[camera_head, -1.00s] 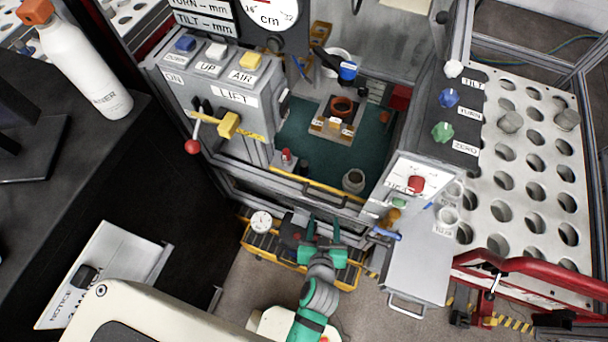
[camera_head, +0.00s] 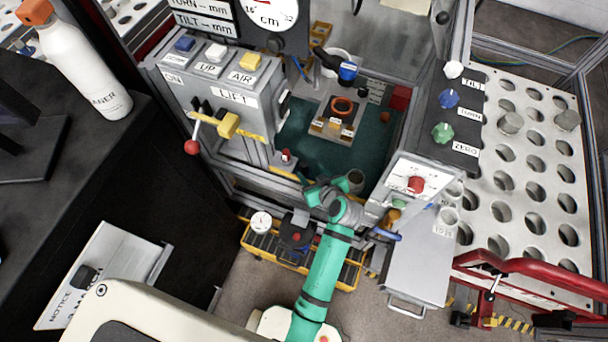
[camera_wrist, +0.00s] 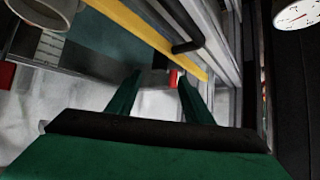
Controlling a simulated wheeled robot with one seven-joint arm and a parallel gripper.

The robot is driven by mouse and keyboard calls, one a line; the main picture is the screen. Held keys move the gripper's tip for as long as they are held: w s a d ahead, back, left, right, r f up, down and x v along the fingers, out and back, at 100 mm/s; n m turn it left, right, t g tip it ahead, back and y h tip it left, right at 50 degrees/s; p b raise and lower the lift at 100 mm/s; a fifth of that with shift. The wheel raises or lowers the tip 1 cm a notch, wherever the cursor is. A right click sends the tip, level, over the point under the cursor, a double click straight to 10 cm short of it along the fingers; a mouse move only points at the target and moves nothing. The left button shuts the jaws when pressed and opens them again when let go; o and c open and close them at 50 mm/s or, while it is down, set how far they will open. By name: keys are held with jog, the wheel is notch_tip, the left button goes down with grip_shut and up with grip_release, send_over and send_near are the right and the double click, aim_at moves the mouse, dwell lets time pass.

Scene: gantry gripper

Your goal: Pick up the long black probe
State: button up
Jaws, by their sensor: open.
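A black elongated piece (camera_head: 324,58) lies at the back of the gantry bay in the head view, beside a white cup and a blue-topped item. It may be the long black probe, but I cannot tell for sure. My gripper (camera_head: 325,185) is over the front edge of the bay, well short of that piece and close to a grey metal cup (camera_head: 355,181). In the wrist view my gripper (camera_wrist: 158,80) has its fingers apart with nothing held between them. A small red-topped knob (camera_wrist: 173,78) shows beyond the fingertips.
A yellow bar (camera_wrist: 150,35) and metal rails cross the bay's front. A block with an orange ring (camera_head: 342,106) stands on the green floor (camera_head: 300,128). The lift panel (camera_head: 215,85) bounds the left, and a control panel (camera_head: 415,180) the right. A yellow tray (camera_head: 345,277) sits below.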

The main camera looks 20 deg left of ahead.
aim_at(305, 166)
jog(key=shift+x, duration=3.2)
grip_shut()
